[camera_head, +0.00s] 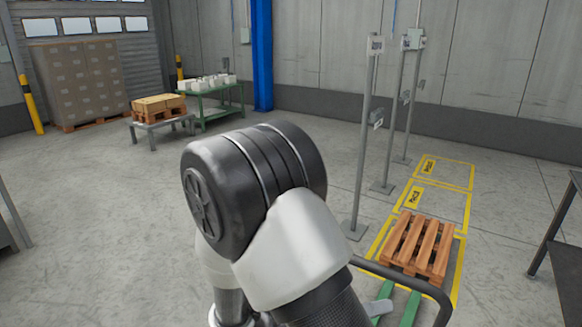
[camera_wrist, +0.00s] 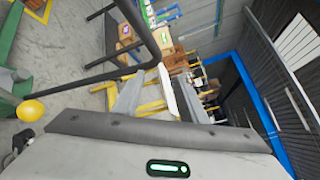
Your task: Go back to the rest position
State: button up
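My arm fills the middle of the head view, folded, with a dark rounded joint and a white link below it. My gripper does not show in the head view.
A wooden pallet (camera_head: 418,246) lies in a yellow-marked bay at the right. A dark table (camera_head: 562,232) stands at the right edge. A green table (camera_head: 217,94) and stacked cartons (camera_head: 78,83) are at the back. Floor at left is open.

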jog(key=s+d+r+m+g+y, duration=0.15)
jog(key=s+m+y, duration=0.4)
jog(key=m, duration=0.55)
jog(key=s+d+r+m+g+y, duration=0.1)
jog(key=s+r+m+g+y, duration=0.25)
jog(key=m+y, duration=0.45)
jog(key=a+r+m+t+y+p, duration=0.1)
jog(key=r+m+t+p, duration=0.2)
jog(key=r, duration=0.9)
jog(key=a+r+m+t+y+p, duration=0.2)
jog(key=r+m+t+p, duration=0.1)
jog(key=r+m+p, duration=0.7)
notch_tip(320, 180, up, 3)
jog(key=w+p, duration=0.1)
jog(key=p, duration=0.2)
jog(key=shift+a+f+m+t, duration=0.15)
jog(key=shift+a+m+t, duration=0.15)
jog(key=shift+t, duration=0.1)
